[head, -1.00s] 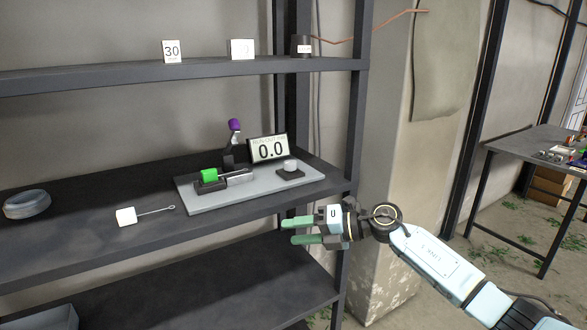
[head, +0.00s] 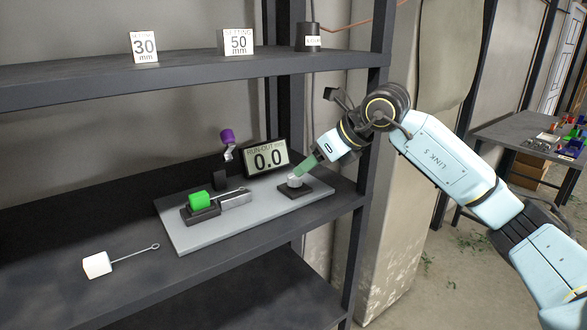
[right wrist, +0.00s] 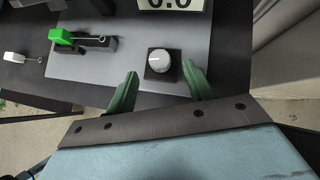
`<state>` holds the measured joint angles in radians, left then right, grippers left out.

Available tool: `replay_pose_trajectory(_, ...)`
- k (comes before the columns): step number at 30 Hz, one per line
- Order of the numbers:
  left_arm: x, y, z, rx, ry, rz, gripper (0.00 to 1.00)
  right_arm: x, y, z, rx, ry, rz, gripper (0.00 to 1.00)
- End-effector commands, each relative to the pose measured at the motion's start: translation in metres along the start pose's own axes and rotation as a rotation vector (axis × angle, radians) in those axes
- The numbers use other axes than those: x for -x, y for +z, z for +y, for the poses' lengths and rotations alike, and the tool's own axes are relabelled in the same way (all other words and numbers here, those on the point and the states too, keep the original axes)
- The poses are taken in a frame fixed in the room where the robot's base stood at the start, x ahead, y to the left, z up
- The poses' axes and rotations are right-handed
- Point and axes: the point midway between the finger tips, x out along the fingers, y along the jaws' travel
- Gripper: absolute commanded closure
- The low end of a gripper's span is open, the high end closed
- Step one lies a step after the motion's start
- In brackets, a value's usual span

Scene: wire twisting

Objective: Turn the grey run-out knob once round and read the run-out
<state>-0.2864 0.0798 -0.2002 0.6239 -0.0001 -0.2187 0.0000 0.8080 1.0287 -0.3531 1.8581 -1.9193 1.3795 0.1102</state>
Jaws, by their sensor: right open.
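The grey run-out knob (head: 295,181) sits on a black square base at the right end of a light grey plate (head: 235,225). The display (head: 267,159) behind it is labelled RUN-OUT and reads 0.0. My right gripper (head: 303,170) is over the knob in the head view. In the right wrist view the open fingers (right wrist: 160,88) show on either side, with the knob (right wrist: 158,60) between and beyond their tips; no touch is visible. A white line marks the knob's top. My left gripper is not in view.
A green block (head: 200,201) with a metal piece sits on the plate's left half, with a purple-topped lever (head: 227,137) behind. A white block with a wire loop (head: 98,264) lies on the shelf at left.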

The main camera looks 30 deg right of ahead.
Motion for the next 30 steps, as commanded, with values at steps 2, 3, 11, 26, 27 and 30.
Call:
replay_pose_trajectory(2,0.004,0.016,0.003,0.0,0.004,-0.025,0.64,-0.014,0.0,0.001,-0.003,0.005,0.002,0.47)
replay_pose_trajectory(3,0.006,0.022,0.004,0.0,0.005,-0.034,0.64,-0.021,0.001,0.001,-0.003,0.005,0.002,0.47)
replay_pose_trajectory(11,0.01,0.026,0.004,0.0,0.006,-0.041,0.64,-0.051,0.001,0.001,-0.002,0.004,0.0,0.47)
replay_pose_trajectory(26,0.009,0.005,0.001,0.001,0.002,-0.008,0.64,-0.054,0.0,0.001,-0.001,0.002,0.0,0.7)
replay_pose_trajectory(27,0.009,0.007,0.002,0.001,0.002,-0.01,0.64,-0.054,0.0,0.001,-0.001,0.002,0.0,0.75)
replay_pose_trajectory(30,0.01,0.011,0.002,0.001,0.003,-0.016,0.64,-0.054,0.0,0.001,-0.001,0.002,0.0,0.88)
